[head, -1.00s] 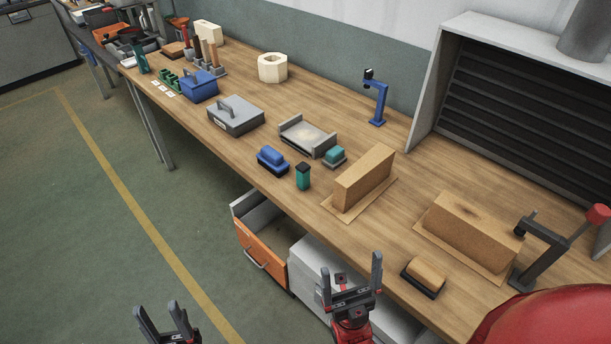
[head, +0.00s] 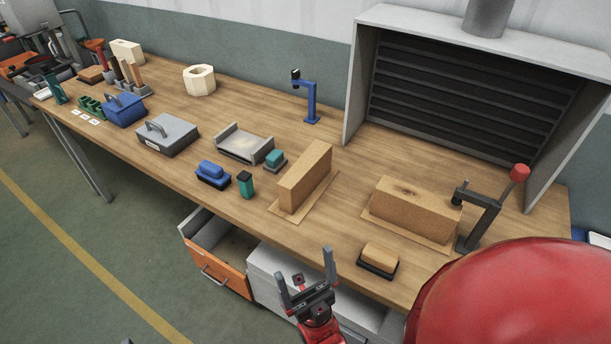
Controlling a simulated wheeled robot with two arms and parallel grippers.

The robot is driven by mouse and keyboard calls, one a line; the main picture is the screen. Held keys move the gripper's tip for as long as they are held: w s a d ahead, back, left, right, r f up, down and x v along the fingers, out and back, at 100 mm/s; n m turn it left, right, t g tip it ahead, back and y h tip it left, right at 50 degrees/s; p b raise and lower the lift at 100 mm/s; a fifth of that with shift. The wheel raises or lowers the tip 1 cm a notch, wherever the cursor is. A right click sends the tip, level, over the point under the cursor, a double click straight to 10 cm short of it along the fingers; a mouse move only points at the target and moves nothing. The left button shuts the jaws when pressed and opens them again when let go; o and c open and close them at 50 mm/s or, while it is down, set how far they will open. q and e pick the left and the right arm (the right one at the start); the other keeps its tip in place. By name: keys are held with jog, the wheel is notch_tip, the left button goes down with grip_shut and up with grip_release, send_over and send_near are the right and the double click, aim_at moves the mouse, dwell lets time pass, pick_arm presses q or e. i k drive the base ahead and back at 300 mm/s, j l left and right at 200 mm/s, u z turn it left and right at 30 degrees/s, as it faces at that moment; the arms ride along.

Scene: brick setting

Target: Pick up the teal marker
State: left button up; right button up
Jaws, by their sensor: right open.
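A teal marker (head: 246,185) with a dark cap stands upright near the front edge of the wooden workbench (head: 330,145). It is just right of a blue block-shaped item on a dark base (head: 213,173). My right gripper (head: 304,268) is open and empty, in front of the bench edge, below and right of the marker and well apart from it.
A teal block on a grey base (head: 275,160) and a tray (head: 244,144) lie behind the marker. A tan upright block (head: 306,176) stands to its right. An open orange drawer (head: 222,278) juts out below the bench. A clamp (head: 480,215) is at right.

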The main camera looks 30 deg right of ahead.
aim_at(244, 178)
jog(key=l+u, duration=0.75)
